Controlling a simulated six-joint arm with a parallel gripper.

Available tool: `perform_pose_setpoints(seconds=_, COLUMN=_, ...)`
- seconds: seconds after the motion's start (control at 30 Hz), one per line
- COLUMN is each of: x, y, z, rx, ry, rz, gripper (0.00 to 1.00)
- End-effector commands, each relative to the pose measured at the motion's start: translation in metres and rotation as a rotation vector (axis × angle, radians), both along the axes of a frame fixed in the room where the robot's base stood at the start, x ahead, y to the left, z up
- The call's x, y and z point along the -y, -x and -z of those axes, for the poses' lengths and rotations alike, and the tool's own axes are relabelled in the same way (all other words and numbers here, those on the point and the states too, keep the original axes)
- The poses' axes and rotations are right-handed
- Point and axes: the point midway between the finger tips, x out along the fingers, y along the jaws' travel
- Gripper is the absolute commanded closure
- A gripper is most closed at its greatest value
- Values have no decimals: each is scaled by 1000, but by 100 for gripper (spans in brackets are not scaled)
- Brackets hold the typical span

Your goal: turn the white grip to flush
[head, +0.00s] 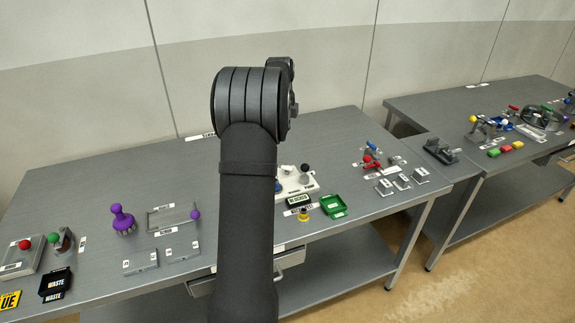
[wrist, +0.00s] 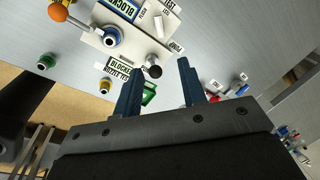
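In the wrist view a white plate (wrist: 95,38) carries a white grip (wrist: 159,23) near small labels, too small to read surely. The plate also has a blue-ringed fitting (wrist: 112,37), a black ball knob (wrist: 155,72) and an orange ball (wrist: 57,12) on its lever. My gripper (wrist: 158,64) shows two blue fingers spread apart, with nothing held between them; the black knob appears between the tips and the white grip beyond them, apart. In the head view the white plate (head: 292,184) is partly behind my arm, and my gripper is hidden.
A green tray (head: 333,206) and a yellow-ringed fitting (head: 303,213) stand near the plate at the table's front. Red and blue levers (head: 371,160) and small metal blocks (head: 402,181) lie to the right. A purple knob (head: 122,219) stands left.

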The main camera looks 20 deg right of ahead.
Motion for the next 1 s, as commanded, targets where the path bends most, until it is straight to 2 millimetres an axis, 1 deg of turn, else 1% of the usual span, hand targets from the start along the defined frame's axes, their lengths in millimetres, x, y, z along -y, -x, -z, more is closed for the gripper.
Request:
perform_pose_setpoints(seconds=0.07, x=1, y=-1, z=5, rx=-1, ry=-2, rz=8, gripper=62)
perform_pose_setpoints(seconds=0.17, x=2, y=-2, z=19, rx=-3, ry=-3, rz=7, gripper=62)
perform_pose_setpoints(seconds=0.7, x=15, y=-20, z=131, rx=-1, ry=-3, rz=3, gripper=62)
perform_pose_setpoints(seconds=0.83, x=18, y=-23, z=152, rx=-1, ry=-2, rz=3, gripper=62)
perform_pose_setpoints(seconds=1.0, x=20, y=-26, z=166, rx=0, ry=-2, rz=3, gripper=62)
